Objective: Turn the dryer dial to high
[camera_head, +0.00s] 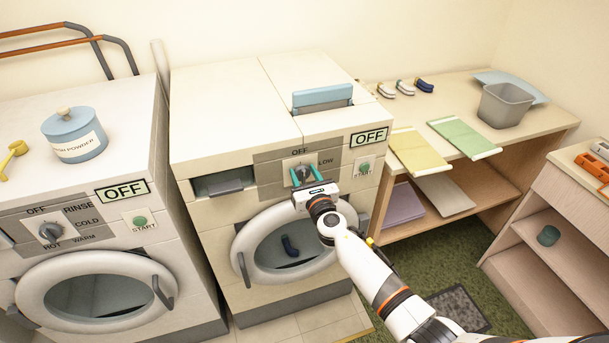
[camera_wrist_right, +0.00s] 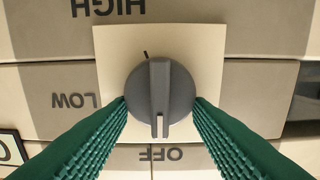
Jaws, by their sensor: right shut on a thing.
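The dryer (camera_head: 215,130) is the right-hand white machine in the head view. Its grey dial (camera_head: 302,171) sits on a light plate, with OFF above and LOW to the right; the HIGH label is hidden there by my gripper. In the right wrist view, upside down, the dial (camera_wrist_right: 160,80) has its white pointer mark towards OFF, with LOW at left and HIGH at top. My right gripper (camera_head: 305,178) is shut on the dial, one green finger on each side. The dryer's display (camera_head: 369,137) reads OFF. My left gripper is not in view.
A washer (camera_head: 85,205) stands at left, with a blue powder jar (camera_head: 74,135) on top. The dryer's round door (camera_head: 290,245) is below my right gripper. A wooden table (camera_head: 455,95) with folded cloths and a grey bin (camera_head: 504,104) stands at right.

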